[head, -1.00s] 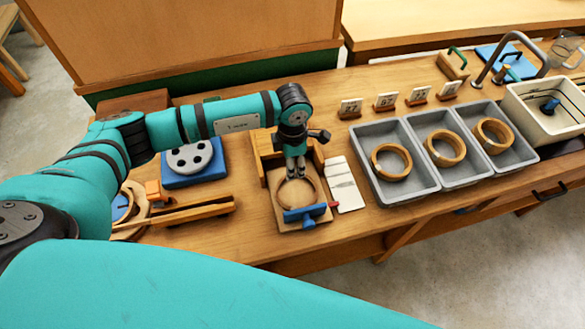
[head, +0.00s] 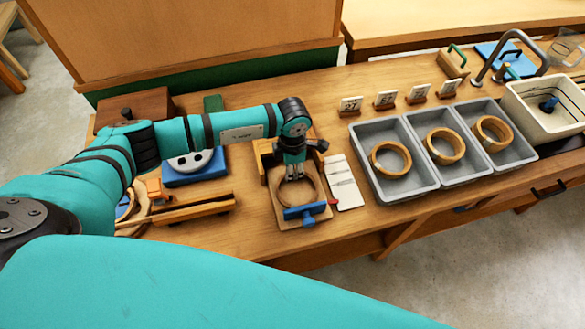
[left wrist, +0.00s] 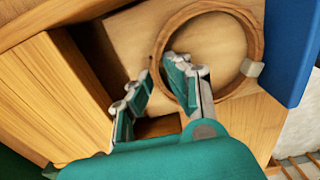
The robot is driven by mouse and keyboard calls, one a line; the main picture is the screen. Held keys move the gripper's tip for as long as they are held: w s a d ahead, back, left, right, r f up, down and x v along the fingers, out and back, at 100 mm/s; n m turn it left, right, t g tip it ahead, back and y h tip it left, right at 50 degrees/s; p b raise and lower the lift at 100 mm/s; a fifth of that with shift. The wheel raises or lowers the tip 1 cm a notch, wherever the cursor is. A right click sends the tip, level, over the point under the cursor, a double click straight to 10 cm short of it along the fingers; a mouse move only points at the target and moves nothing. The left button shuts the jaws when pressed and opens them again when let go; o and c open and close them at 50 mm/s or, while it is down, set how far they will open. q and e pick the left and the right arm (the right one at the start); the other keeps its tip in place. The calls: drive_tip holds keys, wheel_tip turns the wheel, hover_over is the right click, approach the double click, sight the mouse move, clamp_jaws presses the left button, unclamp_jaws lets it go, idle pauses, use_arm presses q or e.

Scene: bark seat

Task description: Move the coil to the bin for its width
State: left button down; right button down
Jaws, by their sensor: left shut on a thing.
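The coil (head: 317,190) is a thin brown ring lying on a wooden block with a blue clamp (head: 304,212) at its front. In the left wrist view the coil (left wrist: 246,15) shows as a ring, with one finger of my left gripper inside it and the other outside. Three grey bins, left (head: 375,194), middle (head: 455,180) and right (head: 518,158), each hold a wooden ring. My right gripper is not in view.
Number cards, one of them (head: 350,106), stand behind the bins; most digits are hard to read. A white paper strip (head: 344,182) lies between block and bins. A blue plate (head: 190,178) and a wooden tool (head: 190,210) lie left. A sink (head: 515,108) stands right.

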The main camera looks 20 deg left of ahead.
use_arm(q)
drive_tip(key=shift+w+a+b, duration=0.4)
drive_tip(key=shift+w+a, duration=0.05)
drive_tip(key=shift+w, duration=0.05)
drive_tip(key=shift+w+a, duration=0.1)
drive_tip(key=shift+w, duration=0.15)
drive_tip(key=c, duration=1.2)
unclamp_jaws()
drive_tip(key=shift+s, duration=0.1)
drive_tip(key=shift+c, duration=0.2)
drive_tip(key=shift+r, duration=0.15)
drive_tip(key=shift+r, duration=0.3)
wheel_tip(320, 180, up, 11)
drive_tip(key=shift+s, duration=0.1)
